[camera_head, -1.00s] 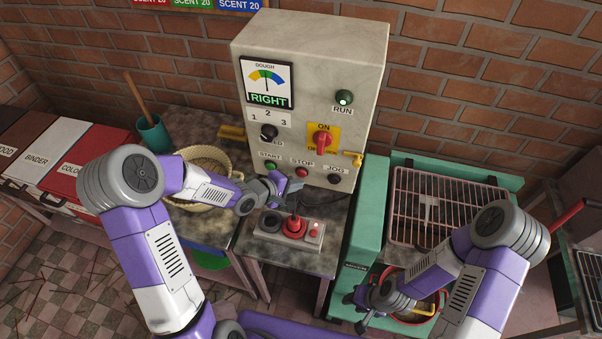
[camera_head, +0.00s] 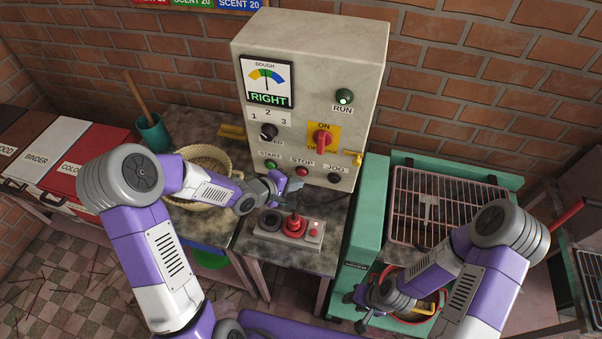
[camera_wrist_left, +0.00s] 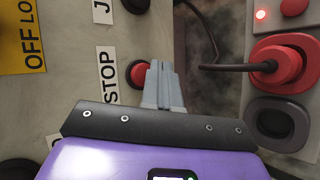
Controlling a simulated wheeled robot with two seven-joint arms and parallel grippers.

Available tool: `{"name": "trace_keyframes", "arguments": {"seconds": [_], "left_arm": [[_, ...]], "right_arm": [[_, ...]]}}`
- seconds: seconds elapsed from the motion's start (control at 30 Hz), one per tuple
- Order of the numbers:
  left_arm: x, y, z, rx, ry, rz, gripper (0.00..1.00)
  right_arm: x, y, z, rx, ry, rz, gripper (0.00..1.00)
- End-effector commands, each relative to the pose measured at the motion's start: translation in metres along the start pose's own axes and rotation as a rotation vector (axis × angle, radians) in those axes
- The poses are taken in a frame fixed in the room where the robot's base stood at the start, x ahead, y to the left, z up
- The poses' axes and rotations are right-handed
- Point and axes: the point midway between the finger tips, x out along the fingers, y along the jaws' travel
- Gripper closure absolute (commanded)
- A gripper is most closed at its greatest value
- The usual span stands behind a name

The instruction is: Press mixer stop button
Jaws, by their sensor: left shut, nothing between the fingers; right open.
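The red STOP button (camera_head: 302,171) is on the lower front of the pale mixer control box (camera_head: 307,70), between the green START button (camera_head: 271,164) and the dark JOG button (camera_head: 334,178). My left gripper (camera_head: 297,184) is shut and empty, just in front of and below the STOP button. In the left wrist view the closed fingertips (camera_wrist_left: 160,78) lie right beside the red STOP button (camera_wrist_left: 138,75) and overlap its edge; I cannot tell whether they touch it. The green RUN lamp (camera_head: 344,97) is at the upper right of the box. My right gripper (camera_head: 352,312) is open, at the lower middle.
A wicker basket (camera_head: 205,160) is at the left. A teal stand with a wire rack (camera_head: 450,205) and a red pot (camera_head: 405,315) are at the right.

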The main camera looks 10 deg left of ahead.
Motion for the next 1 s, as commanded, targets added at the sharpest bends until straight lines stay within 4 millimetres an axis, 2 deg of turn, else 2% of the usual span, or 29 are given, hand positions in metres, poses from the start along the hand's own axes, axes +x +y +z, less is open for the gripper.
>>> {"name": "trace_keyframes", "arguments": {"seconds": [0.8,1.0], "left_arm": [[0.0001,0.0002,-0.0001,0.000,0.000,0.000,1.00],[0.0031,0.0043,-0.0026,0.001,0.000,0.001,1.00]], "right_arm": [[-0.0003,-0.0001,0.0000,0.000,0.000,0.000,0.60],[-0.0066,-0.0025,0.0002,0.000,0.000,0.000,0.60]]}}
